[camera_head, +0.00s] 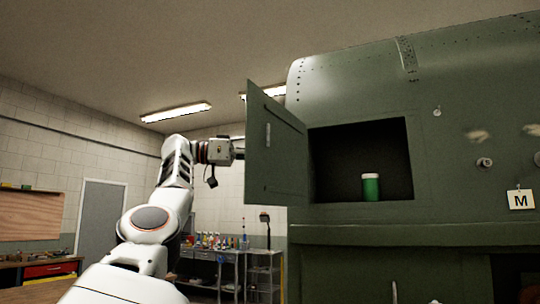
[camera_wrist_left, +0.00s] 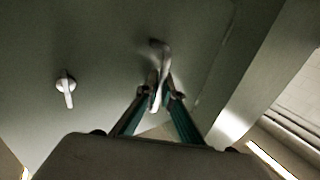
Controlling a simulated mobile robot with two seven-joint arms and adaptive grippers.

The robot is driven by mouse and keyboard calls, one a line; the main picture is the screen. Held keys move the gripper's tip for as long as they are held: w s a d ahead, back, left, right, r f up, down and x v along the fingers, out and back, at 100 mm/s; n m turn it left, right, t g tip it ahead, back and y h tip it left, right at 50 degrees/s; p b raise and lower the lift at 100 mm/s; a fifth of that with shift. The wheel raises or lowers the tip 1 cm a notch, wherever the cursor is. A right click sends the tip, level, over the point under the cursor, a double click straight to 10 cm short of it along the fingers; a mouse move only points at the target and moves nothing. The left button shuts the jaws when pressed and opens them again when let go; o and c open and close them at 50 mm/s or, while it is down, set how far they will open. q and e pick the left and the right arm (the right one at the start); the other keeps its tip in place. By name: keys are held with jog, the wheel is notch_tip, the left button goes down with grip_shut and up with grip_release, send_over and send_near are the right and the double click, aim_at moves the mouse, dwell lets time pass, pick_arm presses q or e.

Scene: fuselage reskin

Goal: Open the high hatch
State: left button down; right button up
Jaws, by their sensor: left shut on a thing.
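The high hatch door (camera_head: 276,165) stands swung open to the left of its opening (camera_head: 335,150) in the green fuselage. A slim pale strip shows on its visible face. My left gripper comes in from the left behind the door, so its fingertips are hidden in the head view. In the left wrist view, my left gripper (camera_wrist_left: 160,92) is shut on a pale handle (camera_wrist_left: 163,62) on the panel. A small latch (camera_wrist_left: 66,88) sits on the same panel to the left. My right gripper is out of view.
A green canister with a white lid (camera_head: 371,187) stands inside the opening. A card marked M (camera_head: 520,199) hangs on the fuselage at right. A shelf with bottles (camera_head: 212,252) and a workbench (camera_head: 40,270) stand behind at left.

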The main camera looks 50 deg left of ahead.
pick_arm(q)
jog(key=c, duration=2.2)
grip_release()
jog(key=shift+c, duration=0.2)
jog(key=v, duration=0.7)
jog(key=shift+s+a, duration=0.15)
jog(key=shift+s, duration=0.05)
